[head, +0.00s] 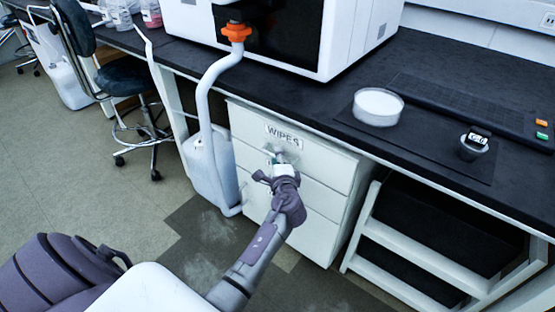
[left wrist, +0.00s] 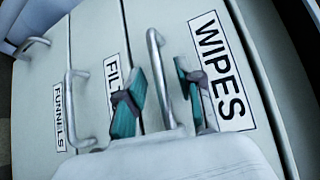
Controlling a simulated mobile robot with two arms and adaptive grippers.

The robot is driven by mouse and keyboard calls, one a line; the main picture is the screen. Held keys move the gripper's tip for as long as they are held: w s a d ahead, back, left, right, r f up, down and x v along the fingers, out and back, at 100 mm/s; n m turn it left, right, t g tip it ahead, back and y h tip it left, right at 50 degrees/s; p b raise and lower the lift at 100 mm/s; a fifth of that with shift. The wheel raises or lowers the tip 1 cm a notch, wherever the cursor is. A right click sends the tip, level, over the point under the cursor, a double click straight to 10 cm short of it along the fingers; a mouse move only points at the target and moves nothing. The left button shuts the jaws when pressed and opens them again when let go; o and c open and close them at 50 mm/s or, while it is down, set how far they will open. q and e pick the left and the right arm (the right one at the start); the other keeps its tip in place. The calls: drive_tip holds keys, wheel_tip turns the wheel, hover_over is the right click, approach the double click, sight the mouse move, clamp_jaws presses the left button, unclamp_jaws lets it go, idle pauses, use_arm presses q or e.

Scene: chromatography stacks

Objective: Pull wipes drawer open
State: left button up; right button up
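The white wipes drawer (head: 315,150) is the top drawer of a cabinet under the dark bench. Its front looks flush with the cabinet. In the left wrist view its WIPES label (left wrist: 218,70) reads clearly, turned on its side. Its metal bar handle (left wrist: 156,75) shows beside the label. My left gripper (head: 277,163) is at the drawer front, just below the label. In the left wrist view the left gripper's (left wrist: 160,97) teal fingertips are apart, one on each side of the handle, with gaps visible. My right gripper is out of view.
Below are a drawer whose label starts "FIL" (left wrist: 112,82), partly covered by a finger, and a funnels drawer (left wrist: 60,115). A white container with a tube (head: 210,165) stands left of the cabinet. An open shelf frame (head: 430,260) is to the right.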

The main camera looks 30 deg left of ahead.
use_arm(q)
clamp_jaws()
idle(0.5)
